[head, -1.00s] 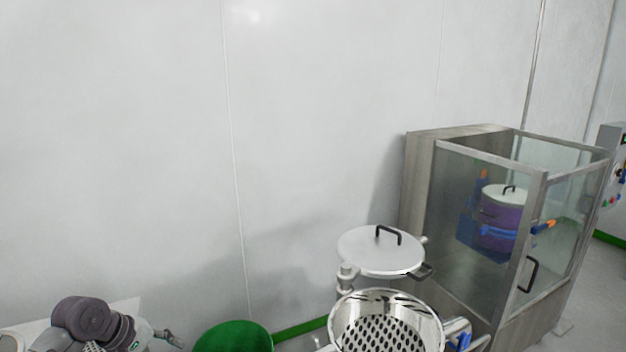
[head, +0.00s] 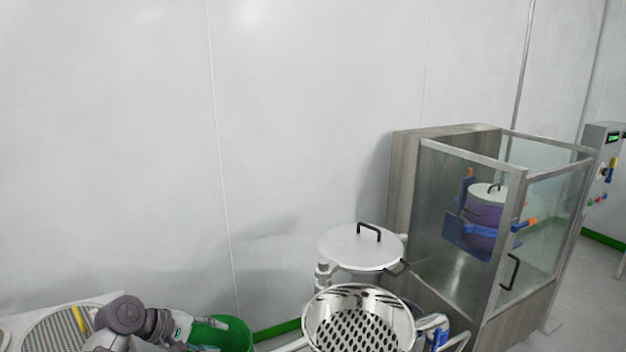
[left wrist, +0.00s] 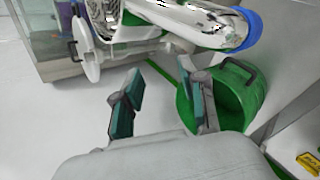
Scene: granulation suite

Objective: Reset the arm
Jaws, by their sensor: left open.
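My left arm comes in at the bottom left of the head view, and its gripper (head: 196,346) is partly cut off by the lower edge, in front of a green bin (head: 232,334). In the left wrist view the left gripper (left wrist: 160,103) is open, with two teal-padded fingers apart and nothing between them. The green bin (left wrist: 236,92) with a dark handle shows just beyond the right finger there; whether they touch I cannot tell. My right gripper is not in view.
A perforated steel bowl (head: 358,322) and a white lid (head: 360,247) with a black handle stand at lower centre. A glass-doored cabinet (head: 470,292) holding a purple container (head: 484,216) is at right. A control panel (head: 602,165) is at far right. A round sieve (head: 58,334) is at lower left.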

